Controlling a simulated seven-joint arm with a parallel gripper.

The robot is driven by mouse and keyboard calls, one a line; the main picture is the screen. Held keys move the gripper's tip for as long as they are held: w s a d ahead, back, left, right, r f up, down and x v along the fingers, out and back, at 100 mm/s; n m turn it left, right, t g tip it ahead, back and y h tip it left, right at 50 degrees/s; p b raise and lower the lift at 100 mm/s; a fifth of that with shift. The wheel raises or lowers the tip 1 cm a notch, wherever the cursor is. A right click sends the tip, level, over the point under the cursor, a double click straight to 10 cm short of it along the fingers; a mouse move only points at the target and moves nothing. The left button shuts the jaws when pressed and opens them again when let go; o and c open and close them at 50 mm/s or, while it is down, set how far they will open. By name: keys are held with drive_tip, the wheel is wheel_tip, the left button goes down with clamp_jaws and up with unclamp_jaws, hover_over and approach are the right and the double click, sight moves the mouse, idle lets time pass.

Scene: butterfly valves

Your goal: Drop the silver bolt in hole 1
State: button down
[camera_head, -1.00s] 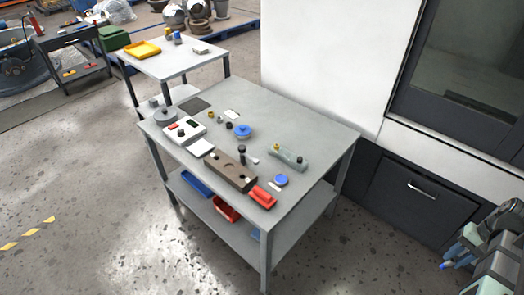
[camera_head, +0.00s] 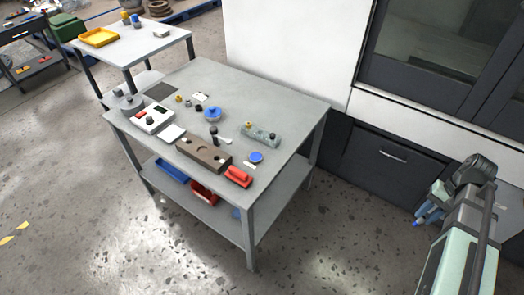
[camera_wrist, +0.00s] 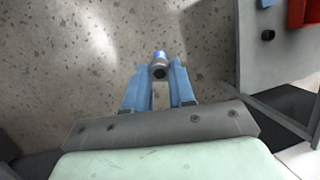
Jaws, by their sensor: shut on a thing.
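My gripper (camera_head: 428,211) is at the right of the head view, over the floor and well apart from the workbench. In the wrist view my gripper (camera_wrist: 160,77) has its blue fingers shut on a small silver bolt (camera_wrist: 159,71), with a dark end face towards the camera and a blue part at its far end. A brown block (camera_head: 204,154) with round holes in its top lies near the bench's front edge. I cannot read any hole numbers. A dark upright post (camera_head: 214,136) stands just behind the block.
The grey workbench (camera_head: 270,88) also bears a red tray (camera_head: 238,176), a grey-green block (camera_head: 261,134), blue round parts (camera_head: 212,114) and a white control box (camera_head: 152,118). A dark cabinet (camera_head: 390,165) stands behind my arm. Open floor lies in front.

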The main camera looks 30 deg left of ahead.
drive_tip(key=w+a+r+n+h, duration=0.15)
drive_tip(key=w+a, duration=0.35)
drive_tip(key=a, duration=1.1)
drive_tip(key=w+a+n+h, duration=0.1)
drive_tip(key=w+a+n, duration=0.35)
drive_tip(key=a, duration=1.15)
drive_tip(key=s+a+r+n+t, duration=0.1)
drive_tip(key=s+a, duration=0.1)
drive_tip(key=a, duration=1.1)
drive_tip(key=s+a+r+n+t, duration=0.1)
drive_tip(key=a+r, duration=0.1)
drive_tip(key=a, duration=1.1)
drive_tip(key=s+a+r+n, duration=0.1)
drive_tip(key=s+a, duration=0.6)
drive_tip(key=a, duration=0.5)
drive_tip(key=s+a+r+n, duration=0.1)
drive_tip(key=s+a+n, duration=0.1)
drive_tip(key=s+a, duration=0.75)
drive_tip(key=s+a+f+n+t, duration=0.1)
drive_tip(key=s+a+f, duration=0.3)
drive_tip(key=a+f, duration=0.2)
drive_tip(key=shift+s+a, duration=0.35)
drive_tip(key=shift+a, duration=0.2)
drive_tip(key=shift+f, duration=1.75)
